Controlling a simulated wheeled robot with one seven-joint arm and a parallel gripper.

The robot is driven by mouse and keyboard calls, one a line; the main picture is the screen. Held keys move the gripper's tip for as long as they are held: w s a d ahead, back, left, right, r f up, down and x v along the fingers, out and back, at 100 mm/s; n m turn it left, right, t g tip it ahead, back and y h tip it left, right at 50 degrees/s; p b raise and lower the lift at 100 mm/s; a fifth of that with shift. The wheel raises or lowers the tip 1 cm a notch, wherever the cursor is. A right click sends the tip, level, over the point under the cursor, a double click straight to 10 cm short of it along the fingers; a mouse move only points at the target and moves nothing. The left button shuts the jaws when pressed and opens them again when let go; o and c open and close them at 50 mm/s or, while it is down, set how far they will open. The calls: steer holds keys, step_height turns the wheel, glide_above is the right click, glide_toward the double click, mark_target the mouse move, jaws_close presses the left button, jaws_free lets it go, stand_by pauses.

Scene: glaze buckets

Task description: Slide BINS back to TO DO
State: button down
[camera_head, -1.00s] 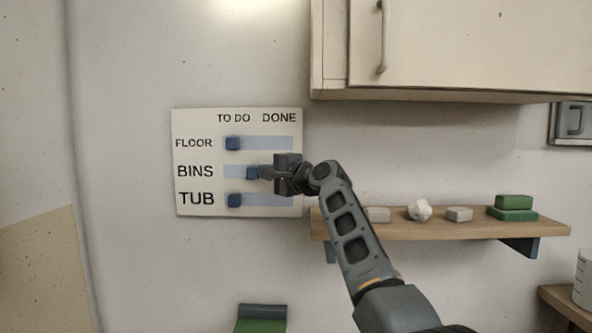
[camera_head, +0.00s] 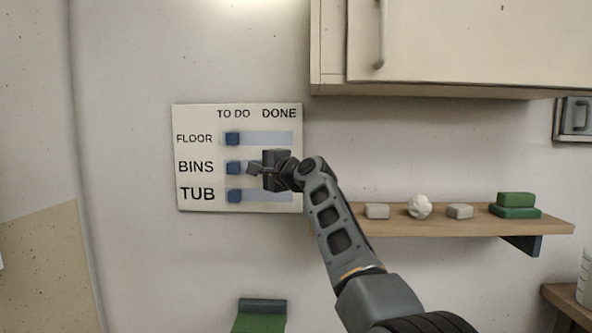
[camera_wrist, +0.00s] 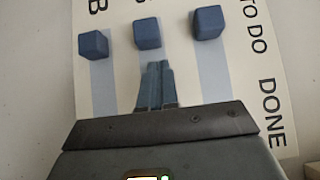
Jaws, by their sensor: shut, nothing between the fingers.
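The white board (camera_head: 205,205) hangs on the wall with rows FLOOR, BINS and TUB under the headings TO DO and DONE. The blue BINS knob (camera_head: 233,168) is at the left, TO DO end of its track, in line with the FLOOR knob (camera_head: 232,139) and the TUB knob (camera_head: 234,196). In the wrist view the BINS knob (camera_wrist: 147,33) is the middle of the three. My gripper (camera_head: 251,169) is just right of the BINS knob, over its track. Its fingers (camera_wrist: 156,68) are shut and empty, with a small gap showing to the knob.
A wooden shelf (camera_head: 440,222) with grey blocks, a white lump and green blocks (camera_head: 515,205) is to the right of the board. A cabinet (camera_head: 450,45) hangs above it. The wall left of the board is clear.

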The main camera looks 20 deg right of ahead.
steer(key=b+v, duration=0.1)
steer(key=v, duration=0.9)
steer(key=shift+s+d, duration=0.15)
steer(key=shift+d, duration=0.35)
